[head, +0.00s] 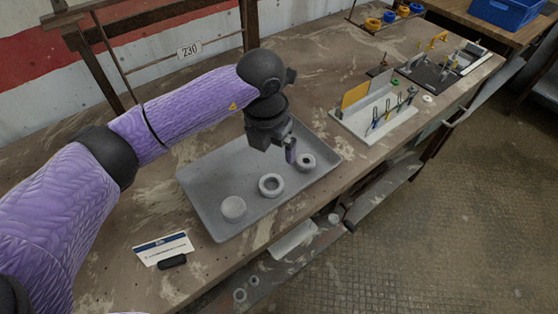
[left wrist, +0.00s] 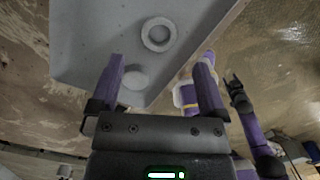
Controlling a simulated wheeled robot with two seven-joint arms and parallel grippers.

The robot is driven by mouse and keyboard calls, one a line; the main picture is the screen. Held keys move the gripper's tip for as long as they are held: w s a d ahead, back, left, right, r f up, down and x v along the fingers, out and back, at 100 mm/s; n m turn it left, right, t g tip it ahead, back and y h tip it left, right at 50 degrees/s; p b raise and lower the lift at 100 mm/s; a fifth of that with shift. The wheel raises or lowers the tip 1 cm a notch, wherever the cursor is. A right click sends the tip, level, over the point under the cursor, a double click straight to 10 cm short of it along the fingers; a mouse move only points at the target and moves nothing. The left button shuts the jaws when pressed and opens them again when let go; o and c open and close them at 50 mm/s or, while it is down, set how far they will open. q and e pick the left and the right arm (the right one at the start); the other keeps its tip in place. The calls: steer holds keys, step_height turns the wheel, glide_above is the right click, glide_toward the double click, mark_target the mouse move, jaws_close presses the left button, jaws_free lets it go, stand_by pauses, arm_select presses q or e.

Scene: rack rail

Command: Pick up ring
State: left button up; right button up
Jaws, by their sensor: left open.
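A grey tray on the bench holds three round pale grey pieces. A thick ring (head: 271,185) lies in the middle of the tray, a smaller ring (head: 306,163) near its right end, and a solid-looking round piece (head: 233,208) near the front left. My left gripper (head: 290,153) is open and empty above the tray, close to the smaller ring in the picture. In the left wrist view its two purple fingers (left wrist: 161,80) are spread apart, with one ring (left wrist: 158,34) beyond them. My right gripper (left wrist: 237,92) seems to show small at the right there; its jaws are unclear.
The tray (head: 200,190) has low rims. A label card (head: 163,248) stands at the bench's front left. A white holder with upright tools (head: 375,118) and a dark fixture (head: 435,72) stand to the right. Coloured rings (head: 390,17) sit at the back.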

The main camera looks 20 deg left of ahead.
mark_target(272, 187)
arm_select(q)
steer(key=f, duration=0.3)
steer(key=s+f+b, duration=0.1)
steer(key=f, duration=0.2)
steer(key=f+b, duration=0.1)
steer(key=f, duration=0.3)
steer(key=shift+s, duration=0.15)
arm_select(e)
steer(key=shift+s+f, duration=0.35)
steer(key=shift+f, duration=0.25)
steer(key=shift+s+f, duration=0.3)
steer(key=shift+f, duration=0.3)
arm_select(q)
steer(key=shift+r, duration=0.1)
steer(key=c, duration=1)
arm_select(e)
steer(key=shift+d, duration=0.1)
